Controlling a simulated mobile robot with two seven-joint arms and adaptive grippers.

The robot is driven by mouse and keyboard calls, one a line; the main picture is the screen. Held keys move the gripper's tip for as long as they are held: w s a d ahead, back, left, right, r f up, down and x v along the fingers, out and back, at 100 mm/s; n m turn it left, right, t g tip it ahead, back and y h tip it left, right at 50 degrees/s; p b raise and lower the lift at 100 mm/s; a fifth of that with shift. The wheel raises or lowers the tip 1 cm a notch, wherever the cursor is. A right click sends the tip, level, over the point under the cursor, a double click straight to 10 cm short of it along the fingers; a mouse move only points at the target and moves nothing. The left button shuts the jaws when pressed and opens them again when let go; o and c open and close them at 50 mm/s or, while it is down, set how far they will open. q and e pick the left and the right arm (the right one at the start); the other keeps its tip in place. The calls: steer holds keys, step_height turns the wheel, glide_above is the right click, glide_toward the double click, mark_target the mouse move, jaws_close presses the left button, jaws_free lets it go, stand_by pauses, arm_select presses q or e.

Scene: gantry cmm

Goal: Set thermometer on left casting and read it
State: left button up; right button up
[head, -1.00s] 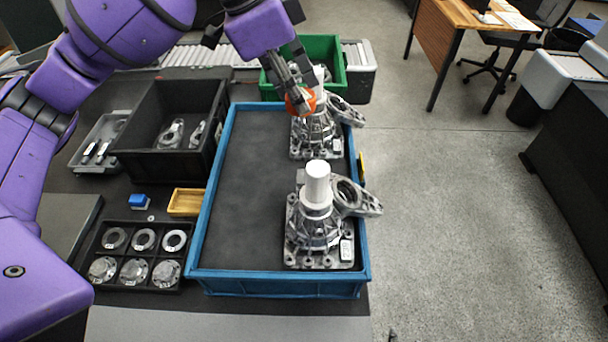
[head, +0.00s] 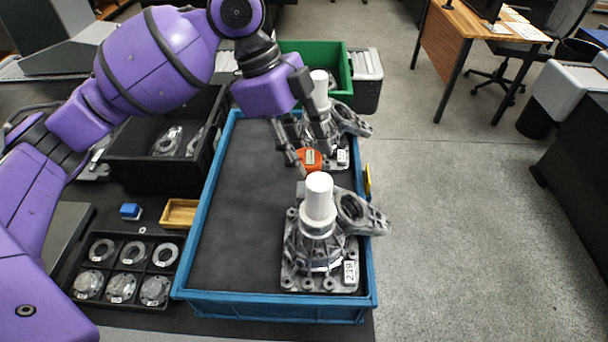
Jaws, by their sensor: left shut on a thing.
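The orange thermometer (head: 309,160) has a small pale display facing up. My left gripper (head: 304,152) is shut on it and holds it between the two castings, in front of the far one. The far casting (head: 343,118), grey metal with a white cylinder on top, is partly hidden behind my gripper. The near casting (head: 318,248) stands upright with a similar white cylinder, a side arm to the right and a white label. Both stand in the blue-rimmed tray (head: 272,308), one behind the other. I cannot tell whether the thermometer touches a casting. My right gripper is not in view.
The left part of the tray floor (head: 235,200) is bare. To the left are a black bin (head: 150,172) with metal parts, a small wooden tray (head: 180,212), a blue block (head: 130,211) and a black compartment tray of rings (head: 122,268). A green bin (head: 343,62) stands behind.

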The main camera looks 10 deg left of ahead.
arm_select(q)
steer(key=shift+f, duration=2.95)
steer(key=o, duration=1.2)
steer(key=shift+f, duration=0.15)
steer(key=v, duration=1.2)
steer(key=shift+s, duration=0.1)
